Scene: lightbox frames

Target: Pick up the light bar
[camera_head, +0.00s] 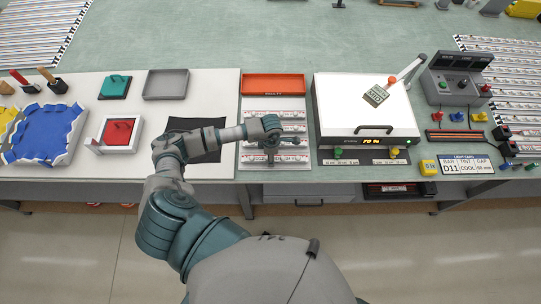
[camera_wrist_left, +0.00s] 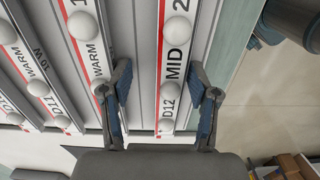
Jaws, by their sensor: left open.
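Several light bars with white domes lie side by side in a rack (camera_head: 246,132) on the bench in the head view. In the left wrist view, the end light bar (camera_wrist_left: 174,62) reads "D12" and "MID". Neighbouring bars (camera_wrist_left: 84,45) read "WARM". My left gripper (camera_wrist_left: 159,95) is open, with one blue-padded finger on each side of the MID bar; I cannot tell whether they touch it. In the head view my left gripper (camera_head: 270,154) hangs over the near end of the rack, and my wrist hides part of the bars. My right gripper is not in view.
A red tray (camera_head: 273,84) sits behind the rack. Right of it stands a white lightbox (camera_head: 345,105) with a lever. A black mat (camera_head: 190,125) lies left of the rack.

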